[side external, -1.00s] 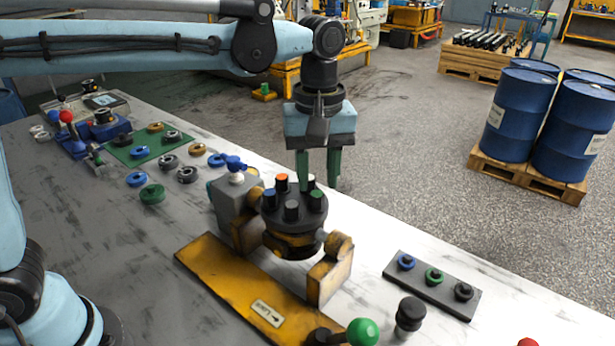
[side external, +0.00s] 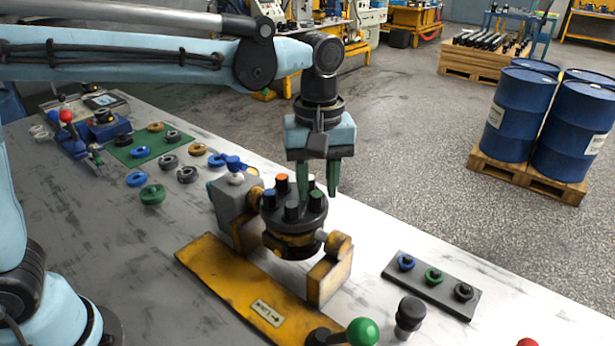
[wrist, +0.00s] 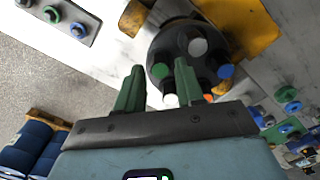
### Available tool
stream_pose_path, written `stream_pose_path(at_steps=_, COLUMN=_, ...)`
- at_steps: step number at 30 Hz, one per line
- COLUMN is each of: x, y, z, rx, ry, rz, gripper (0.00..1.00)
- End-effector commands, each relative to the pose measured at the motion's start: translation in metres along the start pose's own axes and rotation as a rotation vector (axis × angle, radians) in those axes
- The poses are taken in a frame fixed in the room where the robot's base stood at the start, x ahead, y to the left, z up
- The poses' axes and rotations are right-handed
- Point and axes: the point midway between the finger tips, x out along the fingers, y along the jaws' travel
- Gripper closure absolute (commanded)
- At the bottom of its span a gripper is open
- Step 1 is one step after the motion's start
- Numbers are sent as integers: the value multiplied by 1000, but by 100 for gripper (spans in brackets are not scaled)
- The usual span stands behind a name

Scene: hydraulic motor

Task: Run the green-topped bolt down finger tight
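The green-topped bolt (side external: 316,196) stands in the dark round flange (side external: 288,222) of the motor, on its right side. Its green top also shows in the wrist view (wrist: 158,71), between the two finger lines. My gripper (side external: 319,192) is open, with its green fingers pointing down at the green-topped bolt. In the wrist view my gripper (wrist: 159,66) has one finger on each side of the bolt's top. I cannot tell whether the fingertips reach down beside it. Nothing is visibly held.
Orange (side external: 282,178), blue (side external: 270,194) and grey (side external: 291,207) topped bolts crowd the flange, with a white one partly hidden. A yellow fixture (side external: 230,280) carries the motor. A dark rack (side external: 432,287) lies right, a green-knobbed lever (side external: 362,332) in front.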

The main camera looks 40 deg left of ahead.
Motion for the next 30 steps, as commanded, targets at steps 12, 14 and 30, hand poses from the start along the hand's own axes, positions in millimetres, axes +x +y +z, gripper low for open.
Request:
stream_pose_path(at_steps=12, x=7, y=0, z=0, rx=0, ry=0, rz=0, gripper=63)
stream_pose_path(at_steps=14, x=8, y=0, z=0, rx=0, ry=0, rz=0, gripper=63)
stream_pose_path(at_steps=30, x=18, y=0, z=0, rx=0, ry=0, rz=0, gripper=63)
